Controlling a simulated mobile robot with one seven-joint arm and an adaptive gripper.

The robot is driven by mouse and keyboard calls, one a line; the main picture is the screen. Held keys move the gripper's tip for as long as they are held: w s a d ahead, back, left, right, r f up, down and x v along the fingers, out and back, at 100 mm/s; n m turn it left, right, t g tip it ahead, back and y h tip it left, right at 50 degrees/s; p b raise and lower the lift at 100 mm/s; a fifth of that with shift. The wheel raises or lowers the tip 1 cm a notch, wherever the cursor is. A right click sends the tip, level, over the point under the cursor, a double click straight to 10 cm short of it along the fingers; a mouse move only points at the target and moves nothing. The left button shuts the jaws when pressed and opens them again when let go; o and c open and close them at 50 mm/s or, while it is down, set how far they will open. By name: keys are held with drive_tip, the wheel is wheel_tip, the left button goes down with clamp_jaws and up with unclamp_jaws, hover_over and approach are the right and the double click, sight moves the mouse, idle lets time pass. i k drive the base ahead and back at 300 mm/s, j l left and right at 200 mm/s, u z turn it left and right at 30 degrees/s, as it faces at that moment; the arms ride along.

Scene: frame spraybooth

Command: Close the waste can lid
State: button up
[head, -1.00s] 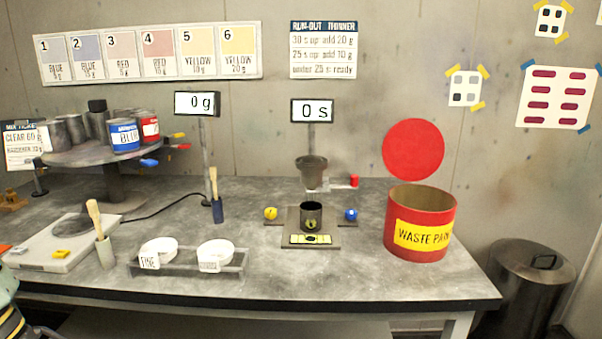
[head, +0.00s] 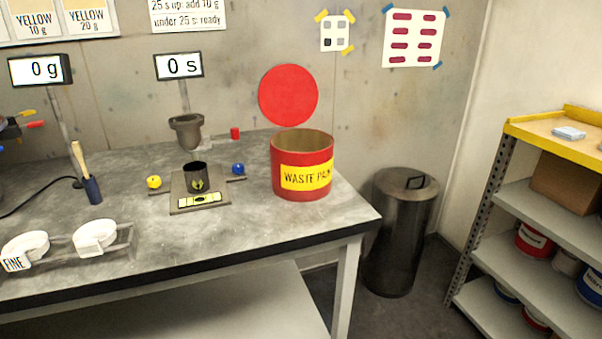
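The red waste can (head: 302,188) with a yellow "WASTE PAINT" label stands near the right end of the workbench. Its round red lid (head: 288,95) stands upright above the can's back rim, so the can is open at the top. Its inside looks brown and empty as far as I can see. My gripper is not in the head view.
The workbench (head: 250,225) holds a viscosity cup (head: 186,131), a dark cup (head: 195,175) on a small stand, a brush (head: 87,178) and white strainers (head: 95,235). A lidded metal bin (head: 398,235) stands on the floor, right of the bench. Shelves (head: 545,205) stand far right.

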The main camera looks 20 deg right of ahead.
sight(288, 94)
drive_tip(key=i+l+z, duration=0.15)
drive_tip(key=l+z, duration=0.25)
drive_tip(key=i+l+z, duration=0.15)
drive_tip(key=z, duration=0.2)
drive_tip(key=i+l+z, duration=0.2)
drive_tip(key=z, duration=0.2)
drive_tip(key=i+l+z, duration=0.45)
drive_tip(key=i+z, duration=0.2)
drive_tip(key=i+u, duration=0.2)
drive_tip(key=u, duration=0.2)
drive_tip(key=i+l+u, duration=0.2)
drive_tip(key=u, duration=0.2)
drive_tip(key=i+l+u, duration=0.15)
drive_tip(key=u, duration=0.25)
drive_tip(key=i+j+u, duration=0.2)
drive_tip(key=i+j, duration=0.2)
